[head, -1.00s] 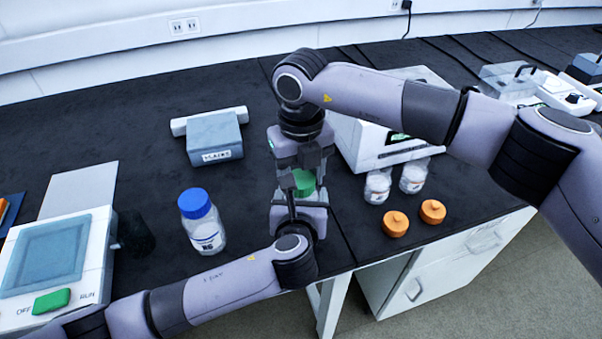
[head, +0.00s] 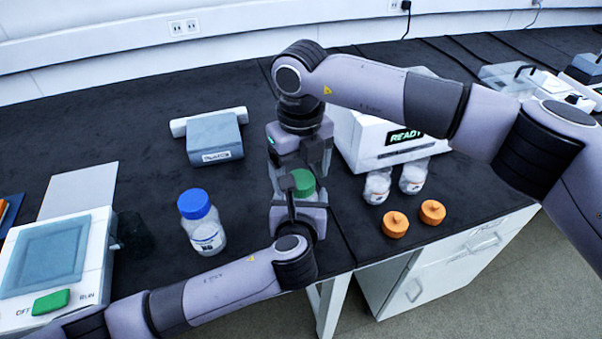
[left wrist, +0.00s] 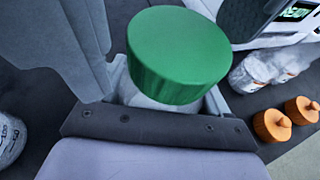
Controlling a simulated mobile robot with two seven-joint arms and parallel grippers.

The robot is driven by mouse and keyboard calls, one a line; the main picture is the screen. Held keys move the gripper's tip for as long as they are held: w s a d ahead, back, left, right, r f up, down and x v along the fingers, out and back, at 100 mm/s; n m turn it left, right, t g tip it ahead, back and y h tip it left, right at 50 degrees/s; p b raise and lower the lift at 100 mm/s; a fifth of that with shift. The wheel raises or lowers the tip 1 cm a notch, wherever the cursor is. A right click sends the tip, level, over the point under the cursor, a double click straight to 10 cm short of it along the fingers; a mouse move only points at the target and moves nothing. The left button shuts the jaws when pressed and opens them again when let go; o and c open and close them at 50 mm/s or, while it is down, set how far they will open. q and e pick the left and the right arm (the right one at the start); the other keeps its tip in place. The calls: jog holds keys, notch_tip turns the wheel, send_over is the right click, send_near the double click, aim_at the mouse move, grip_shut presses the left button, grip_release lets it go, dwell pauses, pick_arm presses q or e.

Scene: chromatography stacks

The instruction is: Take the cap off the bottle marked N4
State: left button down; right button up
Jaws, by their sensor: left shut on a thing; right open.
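A bottle with a green cap (head: 303,182) stands at the table's middle, mostly hidden by my grippers; its label does not show. In the left wrist view the green cap (left wrist: 180,55) sits over the pale bottle top (left wrist: 150,101). My left gripper (head: 297,203) is shut on this bottle, below the cap. My right gripper (head: 302,177) points down from above, open, with its fingers around the cap; whether they touch it I cannot tell. A blue-capped bottle (head: 204,222) stands upright to the left, its label too small to read.
Two uncapped bottles (head: 377,187) (head: 411,177) stand right of my grippers, with two orange caps (head: 395,224) (head: 432,212) in front. A white device (head: 362,150) reading READY is behind them. A blue-grey device (head: 214,137) lies back left, a balance-like device (head: 98,260) front left. The front edge is close.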

notch_tip(320, 180, up, 3)
jog(key=shift+r, duration=0.15)
jog(key=shift+c, duration=0.4)
jog(key=shift+r+m, duration=1)
jog(key=shift+r, duration=0.6)
jog(key=shift+f, duration=3.9)
jog(key=c, duration=1.1)
jog(key=shift+n, duration=1.6)
jog(key=o, duration=1.2)
